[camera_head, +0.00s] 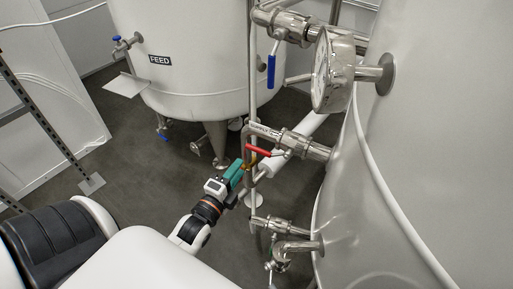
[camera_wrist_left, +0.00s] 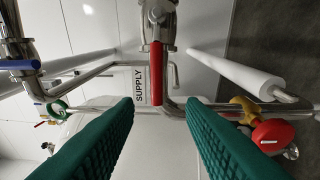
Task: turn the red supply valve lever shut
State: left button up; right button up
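The red supply valve lever (camera_head: 259,151) sits on a steel valve on the pipework between the tanks. My left gripper (camera_head: 245,170) is close to the lever in the head view. In the wrist view its two green fingers (camera_wrist_left: 160,125) are wide apart with nothing between their pads, and the lever's end is in line with the gap, beyond the tips. Whether they touch is not visible. My right gripper is not in view.
A blue-handled valve (camera_head: 271,66) is above on the same pipework. A pressure gauge (camera_head: 322,72) stands out from the right tank. Steel pipes run close around the lever. A red round knob with a yellow part (camera_wrist_left: 271,134) is at the right in the wrist view. The FEED tank (camera_head: 195,85) stands behind.

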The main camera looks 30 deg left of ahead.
pick_arm(q)
jog(key=w, duration=1.1)
jog(key=shift+w+a+r+p, duration=0.2)
jog(key=shift+a+r+p, duration=0.1)
jog(key=shift+a+p, duration=0.1)
grip_shut()
